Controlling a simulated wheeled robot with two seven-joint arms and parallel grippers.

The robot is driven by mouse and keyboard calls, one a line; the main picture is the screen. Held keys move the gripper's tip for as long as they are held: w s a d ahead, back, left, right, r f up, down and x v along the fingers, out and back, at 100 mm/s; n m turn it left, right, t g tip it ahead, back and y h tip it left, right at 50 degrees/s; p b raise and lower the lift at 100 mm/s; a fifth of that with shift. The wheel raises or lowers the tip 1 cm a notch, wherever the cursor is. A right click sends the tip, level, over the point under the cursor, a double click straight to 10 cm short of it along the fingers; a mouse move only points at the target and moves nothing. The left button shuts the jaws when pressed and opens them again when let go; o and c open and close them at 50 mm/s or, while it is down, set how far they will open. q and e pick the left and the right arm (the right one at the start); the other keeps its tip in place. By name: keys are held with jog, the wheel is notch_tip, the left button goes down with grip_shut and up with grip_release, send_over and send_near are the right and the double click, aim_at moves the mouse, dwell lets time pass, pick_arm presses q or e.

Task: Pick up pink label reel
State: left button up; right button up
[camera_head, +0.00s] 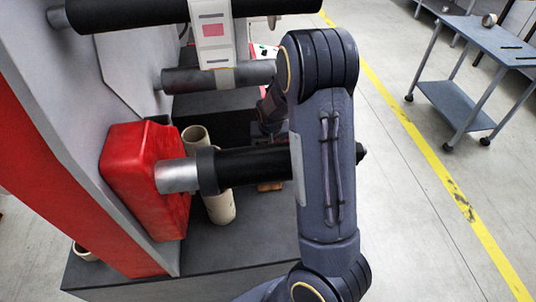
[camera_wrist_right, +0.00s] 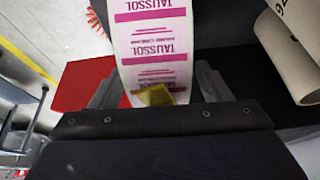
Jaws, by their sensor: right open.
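In the right wrist view, a white label band with pink TAUSSOL print (camera_wrist_right: 153,45) runs between the fingers of my right gripper (camera_wrist_right: 157,72). It looks like the pink label reel's surface, but its full round shape is not visible. The fingers are spread on either side of the band; contact cannot be told. A small yellow piece (camera_wrist_right: 155,95) shows at the band's lower end. In the head view my right gripper (camera_head: 268,112) is small and partly hidden behind my right arm, low beside the machine. My left gripper is not in view.
The machine has a black roller (camera_head: 250,167), a grey roller (camera_head: 180,79) and a label web (camera_head: 212,30). A red block (camera_head: 145,180) and cardboard cores (camera_head: 219,207) are near its base (camera_head: 240,252). A cart (camera_head: 475,60) stands right, beyond open floor.

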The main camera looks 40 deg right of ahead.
grip_shut()
dwell(0.4)
jog(key=shift+r, duration=0.2)
